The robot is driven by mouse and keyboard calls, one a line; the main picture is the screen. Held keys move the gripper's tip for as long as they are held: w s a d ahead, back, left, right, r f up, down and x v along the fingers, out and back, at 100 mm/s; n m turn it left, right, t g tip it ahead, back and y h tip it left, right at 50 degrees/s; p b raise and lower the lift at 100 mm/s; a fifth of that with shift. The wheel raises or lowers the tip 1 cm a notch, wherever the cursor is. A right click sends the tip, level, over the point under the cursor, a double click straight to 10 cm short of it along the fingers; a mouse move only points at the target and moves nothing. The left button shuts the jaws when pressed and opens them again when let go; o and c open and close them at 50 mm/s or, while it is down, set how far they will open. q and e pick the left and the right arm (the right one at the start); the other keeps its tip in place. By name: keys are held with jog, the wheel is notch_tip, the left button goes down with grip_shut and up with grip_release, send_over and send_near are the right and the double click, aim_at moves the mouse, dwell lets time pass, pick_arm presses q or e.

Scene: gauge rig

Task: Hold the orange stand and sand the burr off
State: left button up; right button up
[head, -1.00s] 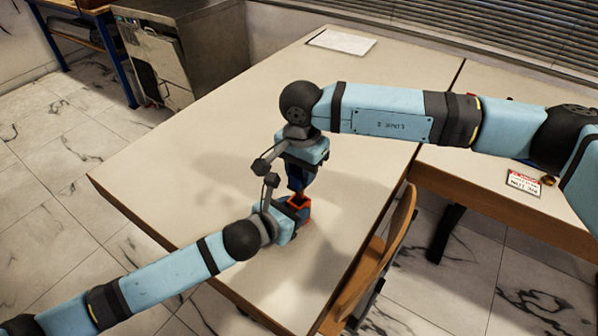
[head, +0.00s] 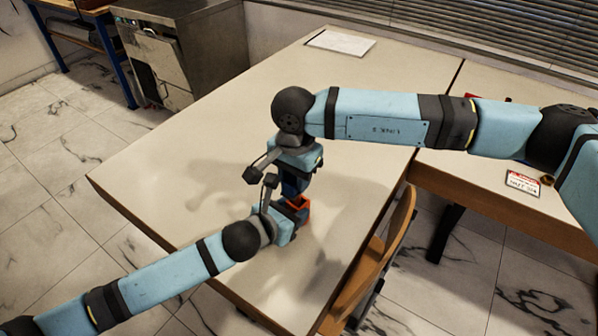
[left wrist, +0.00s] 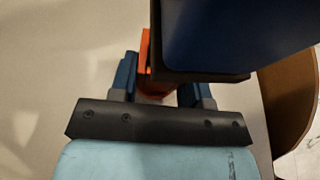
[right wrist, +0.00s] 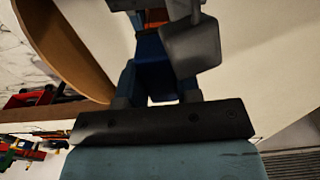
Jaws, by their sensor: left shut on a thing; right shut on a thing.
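The orange stand (head: 302,203) is near the table's right edge in the head view, mostly hidden by my grippers. My left gripper (head: 290,224) is shut on it from the lower left. In the left wrist view, an orange strip of the stand (left wrist: 144,52) shows by the fingers. My right gripper (head: 297,172) is just above, shut on a dark blue block (head: 293,187). The block (right wrist: 155,55) shows between its fingers in the right wrist view, its far end close to the orange. I cannot tell whether they touch. I cannot make out a burr.
The pale tabletop (head: 180,165) is clear to the left. A white sheet (head: 341,42) lies at its far end. A wooden chair back (head: 398,225) stands close to the right edge. A second table with a red-and-white card (head: 522,183) is to the right.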

jog(key=shift+s+a+f, duration=0.15)
jog(key=shift+s+a, duration=0.1)
jog(key=shift+s, duration=0.2)
jog(key=shift+w+d, duration=0.1)
jog(key=shift+w, duration=0.05)
pick_arm(q)
jog(key=shift+r, duration=0.1)
pick_arm(e)
jog(key=shift+w+d, duration=0.45)
jog(key=shift+w, duration=0.2)
jog(key=shift+w+d, duration=0.45)
jog(key=shift+w, duration=0.2)
jog(key=shift+s+a+f, duration=0.1)
jog(key=shift+s+a, duration=0.4)
jog(key=shift+s, duration=0.25)
jog(key=shift+s+a, duration=0.5)
jog(key=shift+s, duration=0.2)
jog(key=shift+w, duration=0.1)
